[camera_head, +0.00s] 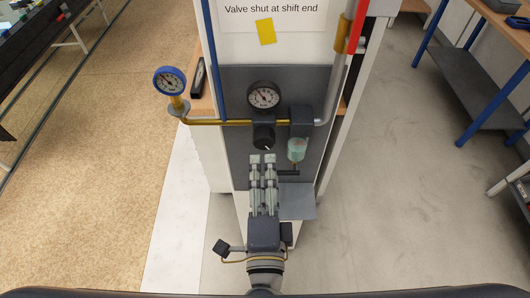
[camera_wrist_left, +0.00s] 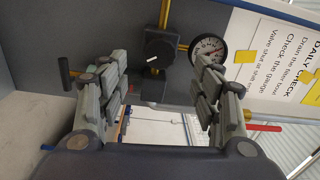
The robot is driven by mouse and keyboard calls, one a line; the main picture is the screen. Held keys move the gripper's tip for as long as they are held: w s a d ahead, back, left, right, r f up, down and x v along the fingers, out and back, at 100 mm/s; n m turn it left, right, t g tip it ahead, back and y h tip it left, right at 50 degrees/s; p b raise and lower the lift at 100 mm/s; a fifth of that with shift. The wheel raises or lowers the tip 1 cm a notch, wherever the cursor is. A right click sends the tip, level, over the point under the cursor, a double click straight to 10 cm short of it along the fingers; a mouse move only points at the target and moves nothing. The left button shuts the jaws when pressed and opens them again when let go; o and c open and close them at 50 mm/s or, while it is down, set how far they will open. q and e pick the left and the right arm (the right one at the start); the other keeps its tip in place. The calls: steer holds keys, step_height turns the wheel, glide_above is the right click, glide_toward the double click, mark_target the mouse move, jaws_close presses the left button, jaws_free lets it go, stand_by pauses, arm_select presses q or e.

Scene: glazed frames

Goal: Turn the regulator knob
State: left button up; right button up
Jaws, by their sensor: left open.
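The regulator knob (camera_head: 264,137) is black with a white mark and sits below a round dial gauge (camera_head: 264,97) on a grey panel. In the left wrist view the knob (camera_wrist_left: 159,49) shows beyond and between the fingers, with the gauge (camera_wrist_left: 208,48) to its right, partly behind a finger. My left gripper (camera_head: 262,160) is open just below the knob in the head view; its fingers look apart from the knob. The wrist view shows the left gripper (camera_wrist_left: 160,78) with nothing between its fingers. My right gripper is in neither view.
A brass pipe (camera_head: 225,122) runs left to a blue-rimmed gauge (camera_head: 169,81). A clear filter bowl (camera_head: 297,150) hangs right of the knob, close to the fingers. A grey plate (camera_head: 298,202) is lower right. A sign (camera_head: 275,14) is above. The floor is open on both sides.

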arm_select(q)
steer(key=shift+s, duration=1.65)
step_height(320, 180, down, 21)
steer(key=w+d+m+g+h+b, duration=0.1)
steer(key=g+b, duration=0.2)
steer(key=g, duration=0.1)
steer(key=s+a+f+n+g+b, duration=0.1)
steer(key=s+a+f+g+b, duration=0.15)
steer(key=f, duration=0.95)
steer(key=s+a+f+n+g+b, duration=0.1)
steer(key=s+a+f+g, duration=0.15)
steer(key=f, duration=0.95)
steer(key=s+a+f+n+g+b, duration=0.2)
steer(key=s+a+f+n, duration=0.2)
steer(key=f, duration=0.6)
steer(key=s+a+f+n+g+b, duration=0.3)
steer(key=s+a+f+n, duration=0.2)
steer(key=s+a+f, duration=0.4)
steer(key=s+a+f+n+g+y+b, duration=0.1)
steer(key=s+a+f+n+g+b, duration=0.1)
steer(key=s+a+f, duration=0.4)
steer(key=s+f+n+g, duration=0.1)
steer(key=s+f+n, duration=0.1)
steer(key=f, duration=0.3)
steer(key=shift+s+a+n+b, duration=0.3)
steer(key=shift+s+a+b, duration=0.05)
steer(key=shift+s, duration=0.4)
